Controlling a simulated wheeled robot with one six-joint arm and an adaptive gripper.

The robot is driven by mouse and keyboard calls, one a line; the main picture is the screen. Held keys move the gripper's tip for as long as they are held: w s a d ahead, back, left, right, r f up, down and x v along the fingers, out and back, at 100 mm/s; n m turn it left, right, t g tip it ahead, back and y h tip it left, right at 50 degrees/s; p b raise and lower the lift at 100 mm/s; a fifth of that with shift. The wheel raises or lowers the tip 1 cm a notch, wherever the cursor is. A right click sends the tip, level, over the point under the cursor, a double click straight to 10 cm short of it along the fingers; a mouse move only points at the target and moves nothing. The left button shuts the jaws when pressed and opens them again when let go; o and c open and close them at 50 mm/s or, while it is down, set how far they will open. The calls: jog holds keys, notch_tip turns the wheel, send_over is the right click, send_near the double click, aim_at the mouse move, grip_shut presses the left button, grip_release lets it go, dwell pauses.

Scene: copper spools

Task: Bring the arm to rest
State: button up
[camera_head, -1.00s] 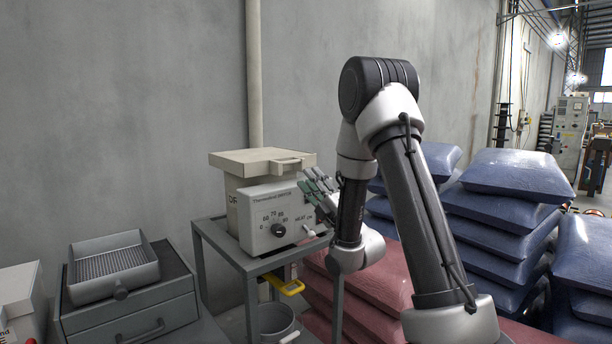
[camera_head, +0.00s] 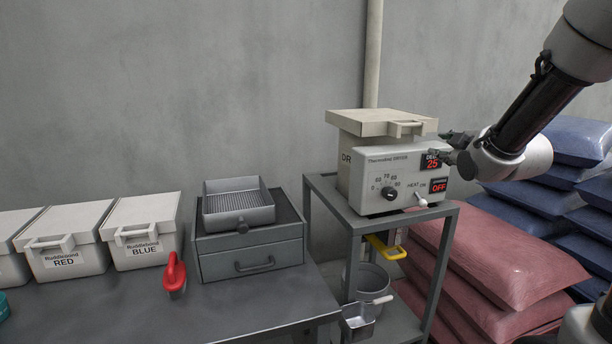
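My arm comes in from the upper right. My gripper (camera_head: 448,145) is in front of the right end of the dryer's control panel, beside the red displays. Its dark fingers show a gap between them, and I see nothing held. The arm's wrist partly hides the blue bags behind it. I cannot tell whether the fingers touch the panel.
The dryer (camera_head: 358,180) stands on a grey metal stand (camera_head: 330,195), its lid on. A sieve tray (camera_head: 238,210) sits on a drawer unit (camera_head: 250,255). White bins (camera_head: 145,255) and a red-handled tool (camera_head: 174,275) are on the bench. Pink bags (camera_head: 490,250) lie right.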

jog(key=s+f+m+g, duration=0.1)
jog(key=s+m+g, duration=0.3)
jog(key=s, duration=0.7)
jog(key=s+f+m+g, duration=0.2)
jog(key=s+m+g, duration=0.1)
jog(key=s, duration=0.8)
jog(key=s+f+m+g+h, duration=0.1)
jog(key=s+m+g, duration=0.3)
jog(key=s, duration=0.7)
jog(key=shift+f+m+g, duration=0.3)
jog(key=shift+f+m, duration=0.2)
jog(key=shift+f, duration=0.1)
